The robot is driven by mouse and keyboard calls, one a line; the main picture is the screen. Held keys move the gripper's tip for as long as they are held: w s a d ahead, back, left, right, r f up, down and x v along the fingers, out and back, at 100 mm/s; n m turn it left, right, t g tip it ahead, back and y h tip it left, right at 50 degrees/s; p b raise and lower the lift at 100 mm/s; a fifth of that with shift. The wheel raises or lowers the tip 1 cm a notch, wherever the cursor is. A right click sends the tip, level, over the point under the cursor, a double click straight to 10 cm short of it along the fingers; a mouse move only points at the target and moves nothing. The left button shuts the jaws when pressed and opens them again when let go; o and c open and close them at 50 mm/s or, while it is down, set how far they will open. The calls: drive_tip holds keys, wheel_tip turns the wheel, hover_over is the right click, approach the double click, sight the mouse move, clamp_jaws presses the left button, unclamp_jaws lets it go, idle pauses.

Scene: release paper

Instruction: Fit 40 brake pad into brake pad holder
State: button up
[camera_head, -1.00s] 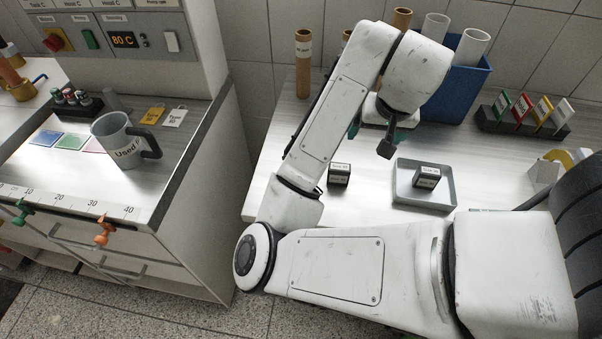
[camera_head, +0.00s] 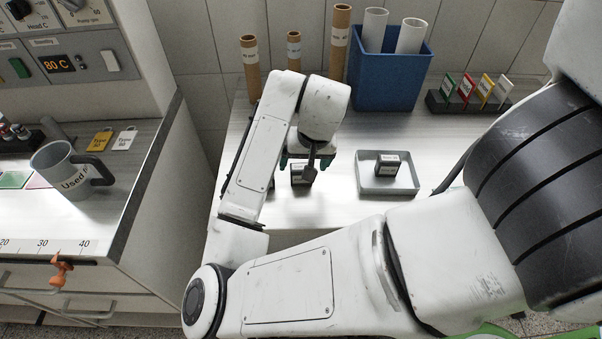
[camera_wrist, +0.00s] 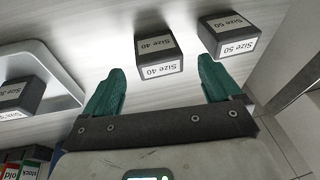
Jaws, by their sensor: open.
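A dark block labelled "Size 40" (camera_wrist: 159,57) lies on the white table in the wrist view, in front of and between the green fingertips of my gripper (camera_wrist: 161,72). The fingers are apart with nothing held. A similar block labelled "Size 50" (camera_wrist: 229,36) lies to its right, beyond the right finger. In the head view my gripper (camera_head: 304,163) is over the table, above a dark labelled block (camera_head: 301,175) that it partly hides; its label is too small to read. I cannot make out a brake pad holder.
A grey tray (camera_head: 370,186) holds another dark labelled block (camera_head: 387,164). Behind stand cardboard tubes (camera_head: 250,70) and a blue bin (camera_head: 393,75) with white tubes. A card rack (camera_head: 468,98) is at the back right. A mug (camera_head: 70,175) stands on the left counter.

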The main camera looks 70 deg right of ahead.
drive_tip(key=shift+x, duration=1.1)
drive_tip(key=c, duration=1.2)
drive_tip(key=shift+r, duration=0.1)
drive_tip(key=shift+c, duration=0.2)
